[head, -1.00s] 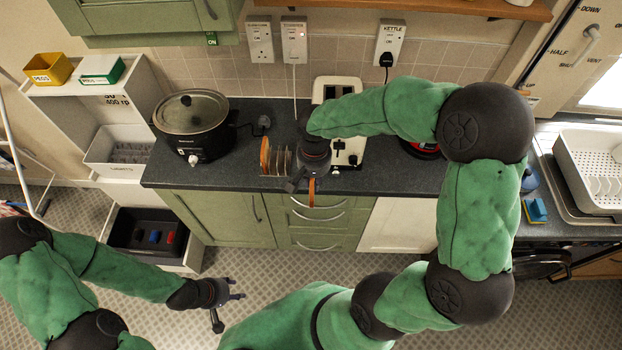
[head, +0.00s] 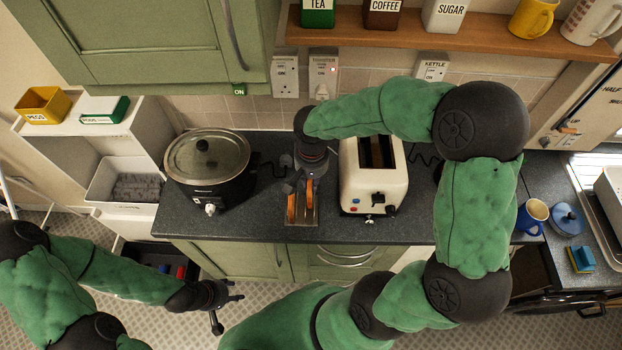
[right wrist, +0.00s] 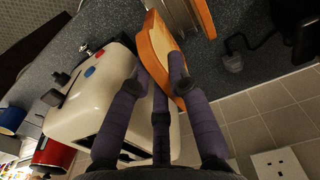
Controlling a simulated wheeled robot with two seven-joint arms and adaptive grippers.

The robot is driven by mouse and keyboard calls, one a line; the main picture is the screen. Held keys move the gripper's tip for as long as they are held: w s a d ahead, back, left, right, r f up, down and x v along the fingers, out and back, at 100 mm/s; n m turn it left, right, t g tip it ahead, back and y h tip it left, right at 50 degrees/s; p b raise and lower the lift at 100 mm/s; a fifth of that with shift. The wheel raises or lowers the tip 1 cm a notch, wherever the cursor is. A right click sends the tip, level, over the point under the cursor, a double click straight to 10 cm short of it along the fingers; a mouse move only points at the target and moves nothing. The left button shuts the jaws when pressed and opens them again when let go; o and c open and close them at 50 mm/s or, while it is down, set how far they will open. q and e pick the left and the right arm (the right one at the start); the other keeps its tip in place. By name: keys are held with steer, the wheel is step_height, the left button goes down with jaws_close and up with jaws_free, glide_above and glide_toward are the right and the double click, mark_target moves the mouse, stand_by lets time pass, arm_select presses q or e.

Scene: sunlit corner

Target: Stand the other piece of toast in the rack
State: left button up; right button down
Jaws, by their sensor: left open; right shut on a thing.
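The toast rack (head: 302,224) stands on the worktop, left of the cream toaster (head: 362,192). One piece of toast (head: 291,210) stands in the rack's left part. My right gripper (head: 305,184) is over the rack, shut on the other piece of toast (head: 309,206), which is upright at the rack's right part. In the right wrist view the held toast (right wrist: 158,48) is between my fingers beside the metal rack (right wrist: 182,15), with the standing toast (right wrist: 205,16) beyond. I cannot tell whether the held toast rests on the rack's base. My left gripper (head: 228,303) is open and empty, low over the floor.
A slow cooker (head: 207,165) stands left of the rack, with a black cable and plug between. The toaster is close on the right. A blue mug (head: 534,216) and a blue-lidded pot (head: 568,219) are further right. A shelf (head: 450,35) with canisters is above.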

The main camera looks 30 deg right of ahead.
steer(key=shift+f+b, duration=1.05)
steer(key=shift+f, duration=0.7)
steer(key=shift+f+b, duration=1.85)
steer(key=shift+f, duration=0.2)
steer(key=c, duration=1.1)
jaws_free()
step_height(320, 180, up, 12)
steer(key=shift+r, duration=0.1)
